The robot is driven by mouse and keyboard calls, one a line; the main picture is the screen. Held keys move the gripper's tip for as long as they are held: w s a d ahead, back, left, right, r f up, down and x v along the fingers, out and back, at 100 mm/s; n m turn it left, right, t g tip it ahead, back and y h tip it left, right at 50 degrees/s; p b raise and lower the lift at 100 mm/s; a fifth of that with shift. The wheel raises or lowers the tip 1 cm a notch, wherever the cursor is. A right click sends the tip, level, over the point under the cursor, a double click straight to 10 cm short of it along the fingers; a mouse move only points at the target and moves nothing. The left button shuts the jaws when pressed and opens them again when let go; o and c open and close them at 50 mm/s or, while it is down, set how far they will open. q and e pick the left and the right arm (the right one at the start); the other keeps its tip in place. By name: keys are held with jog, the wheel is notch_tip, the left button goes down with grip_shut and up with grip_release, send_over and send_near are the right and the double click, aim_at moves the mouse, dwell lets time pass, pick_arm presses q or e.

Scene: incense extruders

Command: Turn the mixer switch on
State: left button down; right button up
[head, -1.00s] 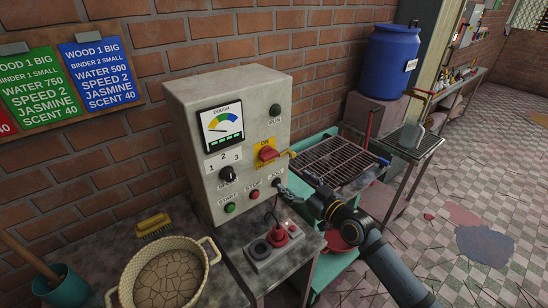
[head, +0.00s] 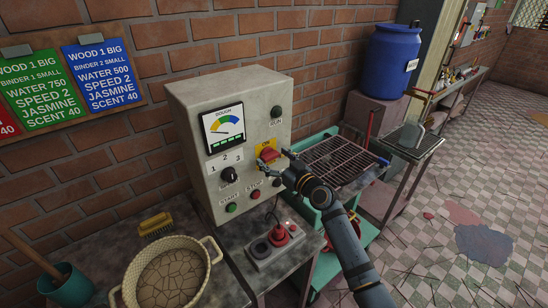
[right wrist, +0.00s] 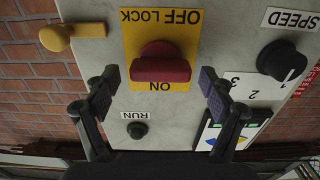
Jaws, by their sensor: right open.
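The red switch knob (head: 268,153) sits on a yellow plate marked ON and OFF LOCK (right wrist: 188,44) on the front of the grey control box (head: 187,110). In the right wrist view, which shows the labels upside down, the knob (right wrist: 160,68) lies crosswise between the two words. My right gripper (head: 281,164) is in front of the switch, partly covering the panel. It is open, with one fingertip on each side of the knob and a visible gap on both sides (right wrist: 159,85). My left gripper is not in view.
The panel also has a black speed dial (head: 230,175), a RUN knob (head: 276,112), a green button (head: 231,207) and a red button (head: 255,194). A yellow knob (right wrist: 57,38) shows beside the plate.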

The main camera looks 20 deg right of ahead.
jog(key=c, duration=1.1)
jog(key=shift+c, duration=0.2)
jog(key=shift+m, duration=0.3)
jog(key=m, duration=0.2)
jog(key=shift+f+m+b, duration=0.1)
jog(key=shift+m+b, duration=0.25)
jog(key=shift+m, duration=0.05)
jog(key=m, duration=0.4)
jog(key=shift+w+d, duration=0.1)
jog(key=m+p, duration=0.1)
jog(key=m, duration=0.5)
jog(key=shift+d+f+m+p, duration=0.15)
jog(key=shift+m+p, duration=0.55)
jog(key=shift+m, duration=1.5)
